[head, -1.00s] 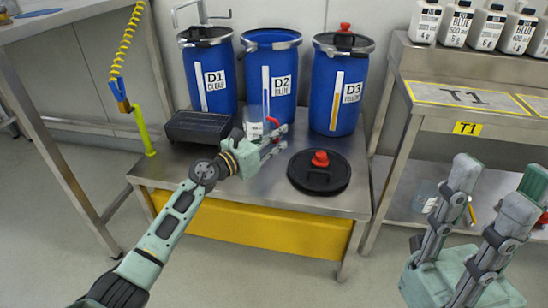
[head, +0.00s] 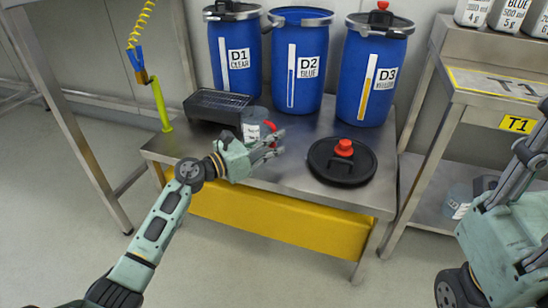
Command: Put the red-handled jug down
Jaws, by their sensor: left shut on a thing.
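The red-handled jug (head: 251,117) is clear with a white label and sits at the left-middle of the steel bench (head: 290,178), in front of drum D2. Its red handle (head: 270,126) shows just above my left gripper (head: 277,143), which is shut on the jug at the handle side. The gripper hides the jug's lower part, so I cannot tell whether its base touches the bench. My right gripper (head: 535,165) is at the right edge, empty, partly cut off, with its fingers apart.
Blue drums D1 (head: 235,60), D2 (head: 296,65) and D3 (head: 372,70) stand along the back. A black grated tray (head: 214,107) is left of the jug. A black lid with a red cap (head: 341,165) lies to its right. Bench T1 (head: 485,85) stands at right.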

